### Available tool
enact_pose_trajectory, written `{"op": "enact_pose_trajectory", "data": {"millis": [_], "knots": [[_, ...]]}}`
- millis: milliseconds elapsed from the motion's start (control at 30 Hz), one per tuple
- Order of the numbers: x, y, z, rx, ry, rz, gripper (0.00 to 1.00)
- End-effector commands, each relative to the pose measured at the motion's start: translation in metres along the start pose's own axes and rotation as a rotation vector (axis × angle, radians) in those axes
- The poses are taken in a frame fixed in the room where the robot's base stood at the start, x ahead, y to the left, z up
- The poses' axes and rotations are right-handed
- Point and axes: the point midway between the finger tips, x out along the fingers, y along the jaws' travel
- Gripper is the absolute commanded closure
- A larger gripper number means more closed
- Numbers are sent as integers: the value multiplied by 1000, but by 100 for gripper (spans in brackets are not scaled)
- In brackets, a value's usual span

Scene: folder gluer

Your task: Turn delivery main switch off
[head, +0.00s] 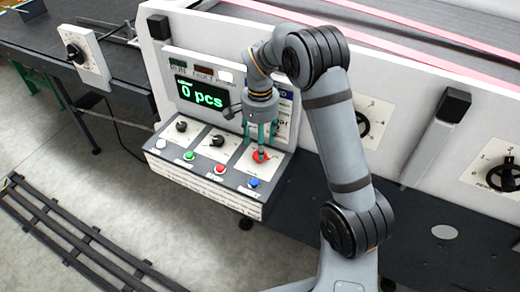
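The delivery control box (205,197) stands in the middle of the head view, with a sloped top. A red rotary knob (261,157) sits on a pale plate at the right of its upper row; I take it as the main switch, though its label is too small to read. My gripper (261,150) points down with its teal fingers right at this knob. The fingers partly cover the knob, and I cannot tell whether they grip it or stand around it.
Two black knobs (217,141) (181,126) sit left of the red one. White, green, red and blue buttons (254,183) line the front edge. A display (201,98) behind reads "0 pcs". More dial panels (366,122) are on the machine wall at right. Floor rails (85,240) lie front left.

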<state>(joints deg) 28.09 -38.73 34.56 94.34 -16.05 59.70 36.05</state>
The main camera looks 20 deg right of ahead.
Motion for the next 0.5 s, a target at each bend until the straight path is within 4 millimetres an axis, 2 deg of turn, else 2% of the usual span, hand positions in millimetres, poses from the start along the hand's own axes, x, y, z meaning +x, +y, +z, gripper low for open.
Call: {"op": "enact_pose_trajectory", "data": {"millis": [200, 500], "knots": [[30, 1, 2, -1, -3, 3, 45], [41, 0, 1, 0, -1, 0, 45]]}}
